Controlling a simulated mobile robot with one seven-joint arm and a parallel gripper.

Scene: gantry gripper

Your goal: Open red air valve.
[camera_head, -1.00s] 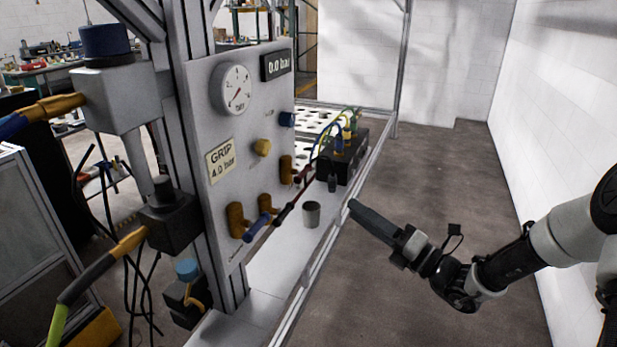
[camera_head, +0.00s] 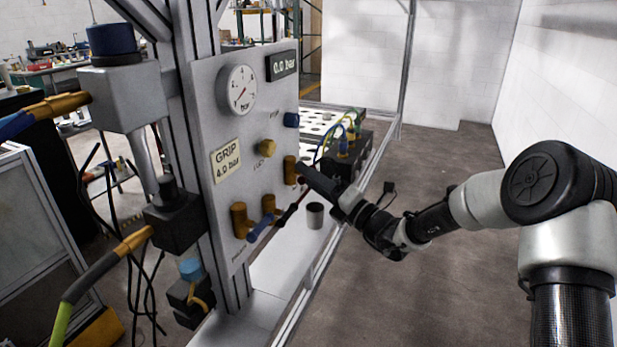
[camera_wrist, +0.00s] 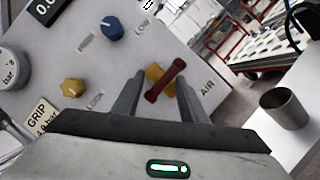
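The red air valve (camera_wrist: 166,80) has a red bar handle on a brass body, beside the "AIR" label on the grey panel. It stands tilted in the wrist view. In the head view its brass body (camera_head: 290,167) shows, with most of the handle hidden by my gripper. My gripper (camera_wrist: 158,92) is open, with one finger on each side of the handle in the wrist view. I cannot tell whether either finger touches it. In the head view my gripper (camera_head: 306,172) reaches the panel from the right.
The panel (camera_head: 228,190) also carries a gauge (camera_head: 238,90), a yellow knob (camera_head: 266,147) and a blue knob (camera_head: 291,120). A display (camera_head: 283,65) reads 0.0 bar. A blue-handled valve (camera_head: 259,229) sits lower. A metal cup (camera_head: 315,215) stands close below my gripper.

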